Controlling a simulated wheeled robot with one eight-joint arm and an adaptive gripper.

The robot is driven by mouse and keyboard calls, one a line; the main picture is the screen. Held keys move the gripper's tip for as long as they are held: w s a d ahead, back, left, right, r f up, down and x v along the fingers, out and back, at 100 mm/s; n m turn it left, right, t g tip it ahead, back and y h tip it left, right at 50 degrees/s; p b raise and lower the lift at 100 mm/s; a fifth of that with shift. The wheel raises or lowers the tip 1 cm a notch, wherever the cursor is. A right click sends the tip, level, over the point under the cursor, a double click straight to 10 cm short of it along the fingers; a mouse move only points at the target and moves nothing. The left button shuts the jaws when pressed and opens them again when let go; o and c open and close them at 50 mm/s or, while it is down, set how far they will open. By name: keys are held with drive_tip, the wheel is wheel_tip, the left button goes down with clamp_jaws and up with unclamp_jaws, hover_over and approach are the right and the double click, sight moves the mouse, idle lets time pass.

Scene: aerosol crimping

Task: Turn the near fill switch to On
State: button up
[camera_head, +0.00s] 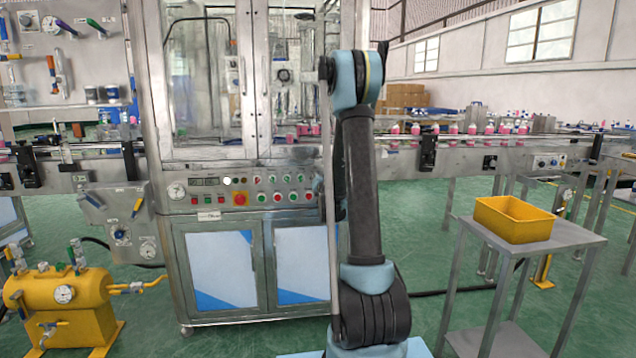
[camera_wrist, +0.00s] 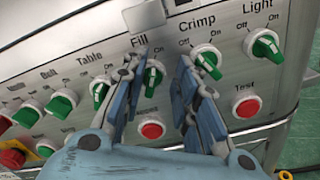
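The Fill switch (camera_wrist: 151,82) is a green knob on the steel control panel under the word Fill. It sits between the two blue fingers of my gripper (camera_wrist: 160,72) in the wrist view. The fingers are apart, one on each side of the knob. I cannot tell whether either touches it. The fingers partly cover the area around the knob, and I cannot read its setting. In the head view the control panel (camera_head: 215,195) shows on the front of the machine. My gripper is hidden behind my arm there.
The Crimp switch (camera_wrist: 208,62) is close to the right finger, with the Light switch (camera_wrist: 266,46) beyond. The Table switch (camera_wrist: 99,90) is left of the fingers. A red button (camera_wrist: 151,130) is below Fill, and the red Test button (camera_wrist: 246,106) is lower right.

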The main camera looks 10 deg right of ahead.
drive_tip(key=shift+s, duration=0.1)
drive_tip(key=s, duration=1.1)
drive_tip(key=shift+s+a, duration=0.2)
drive_tip(key=shift+s, duration=0.15)
drive_tip(key=s+d+r+m+g+h, duration=0.1)
drive_tip(key=s+d+r+m+h, duration=0.5)
drive_tip(key=m, duration=0.4)
drive_tip(key=s+d+f+m+g+h, duration=0.1)
drive_tip(key=s+d+f+m+g, duration=0.15)
drive_tip(key=s+m, duration=0.25)
drive_tip(key=s+d+f+m+g, duration=0.1)
drive_tip(key=s+d+m+g, duration=0.2)
drive_tip(key=s+m, duration=0.15)
drive_tip(key=s+a+f+m+g+y, duration=0.2)
drive_tip(key=s+a+f+m+g, duration=0.1)
drive_tip(key=s, duration=0.6)
drive_tip(key=s+a+f+m+g+y, duration=0.2)
drive_tip(key=s+a+f, duration=0.3)
drive_tip(key=s, duration=0.5)
drive_tip(key=s+a+f+m+g+y, duration=0.3)
drive_tip(key=s+a+f+m+g, duration=0.1)
drive_tip(key=s, duration=0.6)
drive_tip(key=shift+s+a+f+m, duration=0.2)
drive_tip(key=shift+f+m, duration=0.35)
drive_tip(key=shift+f, duration=0.4)
